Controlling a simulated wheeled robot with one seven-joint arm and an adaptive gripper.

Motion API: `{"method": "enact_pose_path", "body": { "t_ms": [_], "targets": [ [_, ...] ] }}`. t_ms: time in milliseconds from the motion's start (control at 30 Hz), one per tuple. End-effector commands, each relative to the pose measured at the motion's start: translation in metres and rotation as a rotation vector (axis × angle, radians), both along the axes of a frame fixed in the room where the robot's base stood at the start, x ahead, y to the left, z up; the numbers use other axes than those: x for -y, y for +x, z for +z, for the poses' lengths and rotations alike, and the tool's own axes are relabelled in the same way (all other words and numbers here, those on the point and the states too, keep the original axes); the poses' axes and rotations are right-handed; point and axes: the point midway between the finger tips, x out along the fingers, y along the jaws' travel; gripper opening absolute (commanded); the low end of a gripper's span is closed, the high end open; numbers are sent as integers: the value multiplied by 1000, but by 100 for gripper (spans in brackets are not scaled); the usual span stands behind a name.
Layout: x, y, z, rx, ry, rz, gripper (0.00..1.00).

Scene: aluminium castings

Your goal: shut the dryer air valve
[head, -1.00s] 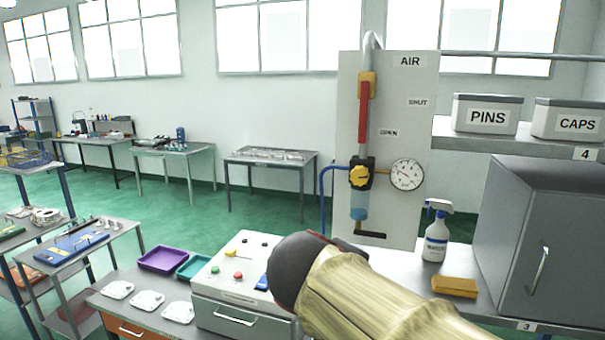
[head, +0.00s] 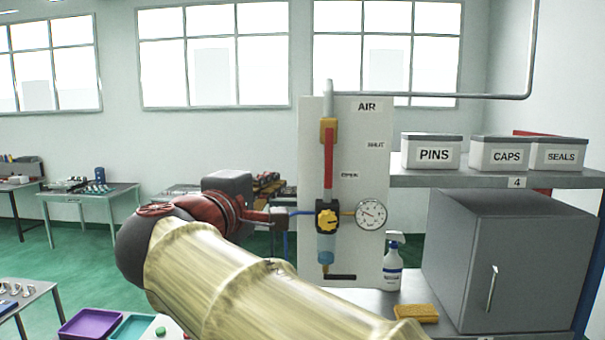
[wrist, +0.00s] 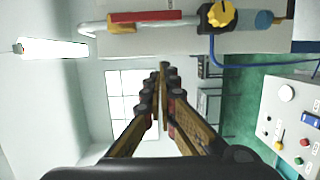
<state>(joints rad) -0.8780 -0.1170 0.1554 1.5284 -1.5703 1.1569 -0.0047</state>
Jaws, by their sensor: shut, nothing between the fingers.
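The dryer air valve has a long red lever (head: 328,166) on a yellow body (head: 329,131), on a vertical pipe on the grey AIR panel (head: 350,245). The lever hangs straight down along the pipe. The OPEN label (head: 350,175) is right of its lower end; the SHUT label (head: 375,145) is higher and further right. In the wrist view the red lever (wrist: 147,16) and yellow body (wrist: 122,28) lie along the top edge. My gripper (wrist: 161,72) is shut and empty, apart from the lever. In the head view, my arm's end is left of the panel, below the lever.
Below the lever are a yellow regulator knob (head: 327,219), a gauge (head: 371,215) and a blue hose (wrist: 250,64). A spray bottle (head: 393,262), a sponge (head: 415,314) and a grey cabinet (head: 510,265) stand to the right. A control box (wrist: 290,125) is at right in the wrist view.

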Motion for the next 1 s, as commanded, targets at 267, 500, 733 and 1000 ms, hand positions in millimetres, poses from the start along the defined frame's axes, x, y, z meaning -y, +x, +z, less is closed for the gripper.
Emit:
{"method": "enact_pose_path", "body": {
  "t_ms": [267,500,733,1000],
  "targets": [
    [10,31,1,-2,0,-4,0],
    [24,77,2,-2,0,-5,0],
    [48,95,3,0,2,-3,0],
    [67,94,0,-1,1,0,0]
  ]
}}
